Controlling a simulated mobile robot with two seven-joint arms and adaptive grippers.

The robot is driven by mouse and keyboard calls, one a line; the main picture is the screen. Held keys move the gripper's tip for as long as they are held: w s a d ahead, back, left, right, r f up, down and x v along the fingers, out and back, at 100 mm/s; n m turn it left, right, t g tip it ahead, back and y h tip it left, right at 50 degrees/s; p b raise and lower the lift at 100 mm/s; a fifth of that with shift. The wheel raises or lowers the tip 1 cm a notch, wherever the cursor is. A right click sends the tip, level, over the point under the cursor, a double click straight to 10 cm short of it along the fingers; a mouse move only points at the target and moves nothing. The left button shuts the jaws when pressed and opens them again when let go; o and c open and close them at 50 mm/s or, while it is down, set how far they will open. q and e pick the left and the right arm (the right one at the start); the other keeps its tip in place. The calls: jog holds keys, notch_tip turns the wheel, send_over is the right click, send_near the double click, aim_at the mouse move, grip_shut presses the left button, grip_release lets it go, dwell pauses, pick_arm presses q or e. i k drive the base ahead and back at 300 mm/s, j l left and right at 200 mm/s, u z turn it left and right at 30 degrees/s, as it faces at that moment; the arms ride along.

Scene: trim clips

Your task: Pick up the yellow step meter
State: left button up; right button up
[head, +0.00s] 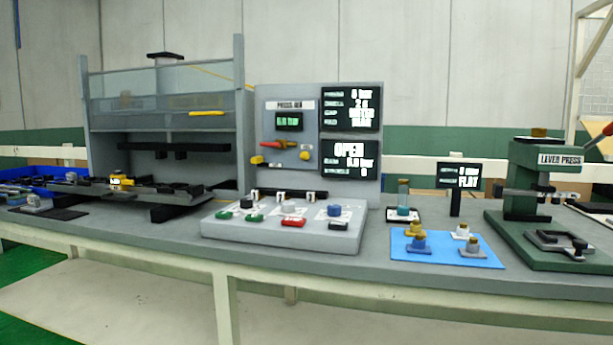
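A small yellow block-like device with a dark part (122,181) sits on the black fixture (185,198) at the left of the bench. It may be the yellow step meter, but it is too small to tell for sure. Other small yellow parts sit on the grey press panel, one at its lower left (257,160) and one at its right (305,155). Neither of my grippers is in view.
A grey control box (225,228) with coloured buttons stands mid-bench. A blue mat (470,260) with several knob-topped pieces lies to its right. A green lever press (525,190) stands at the far right. Bare bench top (378,258) shows between box and mat.

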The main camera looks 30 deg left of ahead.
aim_at(117, 182)
jog(key=u, duration=1.9)
jog(key=i+j+z, duration=0.15)
jog(key=j, duration=0.3)
jog(key=i+j+z, duration=0.15)
jog(key=j, duration=0.3)
jog(key=i+j+z, duration=0.15)
jog(key=j, duration=0.3)
jog(key=i+j+z, duration=0.15)
jog(key=j, duration=0.35)
jog(key=j+z, duration=0.15)
jog(key=j, duration=0.35)
